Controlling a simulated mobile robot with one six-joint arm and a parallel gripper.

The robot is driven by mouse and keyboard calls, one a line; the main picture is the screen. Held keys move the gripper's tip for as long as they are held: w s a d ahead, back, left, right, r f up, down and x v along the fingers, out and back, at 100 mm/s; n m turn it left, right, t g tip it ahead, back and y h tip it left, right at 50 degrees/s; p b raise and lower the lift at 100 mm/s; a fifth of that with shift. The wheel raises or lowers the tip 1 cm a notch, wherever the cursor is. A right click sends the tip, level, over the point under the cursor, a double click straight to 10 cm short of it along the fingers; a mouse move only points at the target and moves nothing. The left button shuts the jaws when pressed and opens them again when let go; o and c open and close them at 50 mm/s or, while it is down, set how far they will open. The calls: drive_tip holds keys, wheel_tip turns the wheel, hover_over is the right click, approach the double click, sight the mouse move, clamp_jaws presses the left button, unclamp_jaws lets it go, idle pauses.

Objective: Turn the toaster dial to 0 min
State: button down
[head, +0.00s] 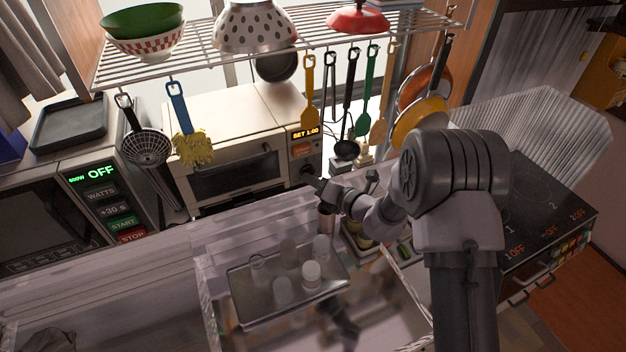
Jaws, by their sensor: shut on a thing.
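The toaster (235,170) is a pale, boxy oven with a dark glass door, standing at the back of the counter under the rack. Its display (306,133) reads "SET 1:00" in orange. An orange button (302,150) is below the display. The toaster dial (308,171) is low on the right-hand front panel. My gripper (319,184) reaches in from the right to the dial and is shut on it. The fingers are small and dark here, and they partly hide the dial.
A wire rack (290,40) with bowls hangs above, with several utensils (350,100) dangling by the toaster. A microwave (60,215) showing "OFF" stands at left. A clear dish dryer with a tray (245,292) and glasses is in front. A cooktop (540,205) is at right.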

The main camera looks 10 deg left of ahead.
drive_tip(key=n+h+b, duration=0.1)
drive_tip(key=n+b, duration=0.2)
drive_tip(key=n+t+h+b, duration=0.1)
drive_tip(key=n+h+b, duration=0.1)
drive_tip(key=b, duration=0.1)
drive_tip(key=shift+f+n+t+h, duration=0.1)
drive_tip(key=shift+n+t+h, duration=0.2)
drive_tip(key=shift+n, duration=0.1)
drive_tip(key=shift+b, duration=0.3)
drive_tip(key=c, duration=1.5)
unclamp_jaws()
